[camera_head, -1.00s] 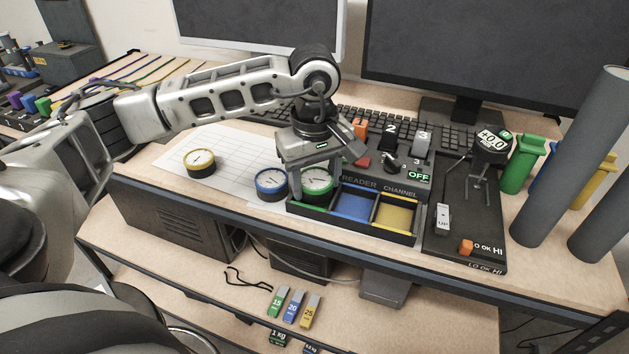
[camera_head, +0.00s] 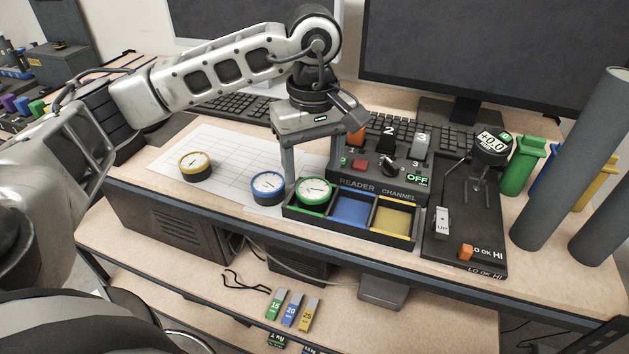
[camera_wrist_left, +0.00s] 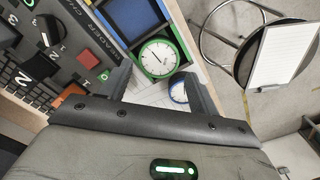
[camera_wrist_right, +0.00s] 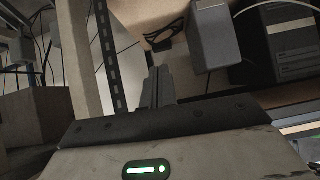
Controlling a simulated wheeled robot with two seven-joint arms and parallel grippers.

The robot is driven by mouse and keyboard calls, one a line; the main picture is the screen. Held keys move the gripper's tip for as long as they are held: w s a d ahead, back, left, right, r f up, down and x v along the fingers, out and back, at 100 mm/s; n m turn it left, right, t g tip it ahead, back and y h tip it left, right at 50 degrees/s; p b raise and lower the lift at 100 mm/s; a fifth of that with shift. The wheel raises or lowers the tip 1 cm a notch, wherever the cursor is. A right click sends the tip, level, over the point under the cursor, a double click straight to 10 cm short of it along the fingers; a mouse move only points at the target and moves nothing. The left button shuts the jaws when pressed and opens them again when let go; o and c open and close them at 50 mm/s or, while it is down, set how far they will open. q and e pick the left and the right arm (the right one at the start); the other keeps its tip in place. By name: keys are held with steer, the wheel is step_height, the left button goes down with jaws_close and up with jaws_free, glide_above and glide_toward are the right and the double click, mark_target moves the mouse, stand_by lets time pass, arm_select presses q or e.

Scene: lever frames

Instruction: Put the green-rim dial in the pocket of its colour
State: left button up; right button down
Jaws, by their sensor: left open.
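The green-rim dial (camera_head: 314,191) lies face up in the left pocket of the dark tray (camera_head: 352,231), the green-edged one. It also shows in the left wrist view (camera_wrist_left: 157,58), inside the green-edged pocket. The pocket floor is hidden under it. The blue pocket (camera_head: 352,208) and yellow pocket (camera_head: 393,218) are empty. My left gripper (camera_head: 312,170) is open above and behind the green-rim dial, apart from it, with nothing between its fingers. My right gripper (camera_wrist_right: 158,88) shows only in its wrist view, its fingers together and empty, low near the lower shelf.
A blue-rim dial (camera_head: 268,187) stands just left of the tray, and a yellow-rim dial (camera_head: 195,165) farther left on the white sheet. The reader box (camera_head: 375,180) with switches is close behind the tray. A gauge stand (camera_head: 468,220) is at right.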

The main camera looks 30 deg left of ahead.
mark_target(313, 187)
arm_select(q)
step_height(313, 187, up, 6)
arm_select(e)
steer(key=shift+w+a+r, duration=0.15)
steer(key=shift+w+r, duration=0.1)
steer(key=shift+r, duration=0.15)
arm_select(q)
steer(key=shift+r, duration=0.1)
arm_select(e)
steer(key=shift+s+f, duration=0.1)
steer(key=shift+f, duration=0.05)
